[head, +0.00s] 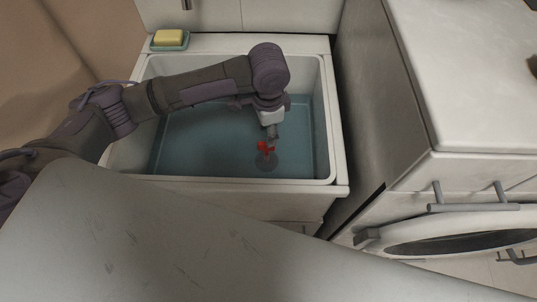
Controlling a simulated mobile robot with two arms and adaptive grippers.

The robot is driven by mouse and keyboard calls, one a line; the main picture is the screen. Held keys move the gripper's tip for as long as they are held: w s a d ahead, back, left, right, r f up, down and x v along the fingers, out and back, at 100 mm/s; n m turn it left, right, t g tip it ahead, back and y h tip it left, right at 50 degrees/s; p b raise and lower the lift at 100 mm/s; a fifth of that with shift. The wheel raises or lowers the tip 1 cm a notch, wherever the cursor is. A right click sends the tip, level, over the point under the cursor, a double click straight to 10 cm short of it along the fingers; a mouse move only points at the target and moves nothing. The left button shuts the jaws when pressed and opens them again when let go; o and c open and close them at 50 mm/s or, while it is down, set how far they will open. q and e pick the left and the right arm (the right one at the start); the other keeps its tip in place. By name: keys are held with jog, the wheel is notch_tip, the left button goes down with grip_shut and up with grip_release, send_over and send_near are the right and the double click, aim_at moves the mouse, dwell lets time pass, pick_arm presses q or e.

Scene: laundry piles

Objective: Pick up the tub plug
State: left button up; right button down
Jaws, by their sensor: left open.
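The tub plug (264,147) is a small red piece in the white laundry tub (340,160), which holds bluish water. The plug shows near the tub's front wall, just above a dark round patch that looks like the drain (266,162). My left arm reaches in from the left over the tub. My left gripper (272,134) points down and is open, with its tips right above the red plug. Whether the tips touch the plug I cannot tell. My right gripper is not in view.
A yellow soap bar (168,37) lies in a green dish (154,46) on the tub's back left ledge. A faucet (186,4) is at the top. A white counter (470,75) stands at the right, above a round-doored washer (460,243).

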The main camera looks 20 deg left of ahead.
aim_at(266, 155)
pick_arm(q)
jog(key=f, duration=0.7)
jog(key=shift+s, duration=0.2)
jog(key=f, duration=0.5)
jog(key=shift+w+a+f, duration=0.1)
jog(key=shift+a+f, duration=0.15)
jog(key=shift+f, duration=0.1)
grip_shut()
